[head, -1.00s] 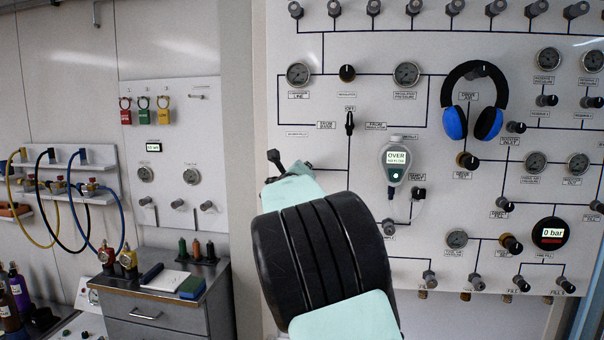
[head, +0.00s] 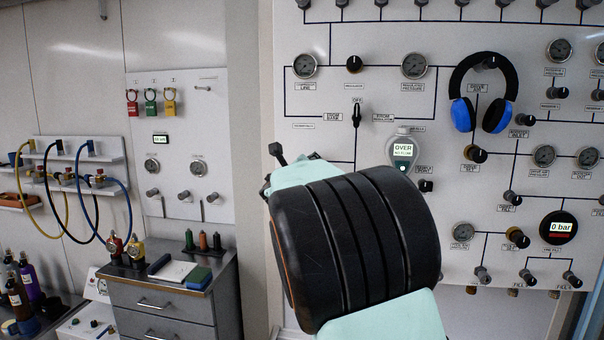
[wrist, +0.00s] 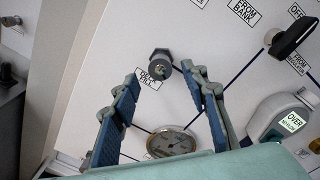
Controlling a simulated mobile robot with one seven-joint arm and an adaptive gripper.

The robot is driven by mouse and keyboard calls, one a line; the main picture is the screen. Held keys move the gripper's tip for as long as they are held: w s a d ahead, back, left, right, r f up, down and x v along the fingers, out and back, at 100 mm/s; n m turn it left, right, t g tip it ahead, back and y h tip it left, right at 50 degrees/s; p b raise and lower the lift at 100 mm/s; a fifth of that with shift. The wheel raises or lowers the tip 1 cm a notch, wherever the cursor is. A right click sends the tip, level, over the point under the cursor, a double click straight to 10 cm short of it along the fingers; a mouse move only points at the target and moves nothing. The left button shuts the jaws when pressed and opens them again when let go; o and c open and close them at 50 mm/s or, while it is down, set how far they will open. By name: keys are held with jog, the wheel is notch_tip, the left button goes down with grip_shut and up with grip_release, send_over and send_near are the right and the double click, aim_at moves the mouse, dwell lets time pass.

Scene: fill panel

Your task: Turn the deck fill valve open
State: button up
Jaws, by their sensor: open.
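A round knob (wrist: 161,63) with a dark collar and a pale end stands out from the white panel in the wrist view. The small label (wrist: 151,78) beside it seems to read "DECK FILL", though it is partly hard to read. My gripper (wrist: 160,78) is open and empty. Its two blue-padded fingers point at the panel, one on each side of the knob's lower part, with visible gaps. I cannot tell how far they reach around it. In the head view my arm hides this knob and most of my gripper.
A gauge (wrist: 171,141) sits below, between the fingers. A black selector handle (wrist: 292,37) is at upper right. A grey meter reading OVER (head: 403,151) hangs close right of my arm. Blue headphones (head: 463,114) hang further right. A drawer cabinet (head: 165,299) stands left.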

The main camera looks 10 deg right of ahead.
jog(key=v, duration=0.7)
jog(key=shift+s, duration=0.4)
jog(key=shift+a, duration=0.1)
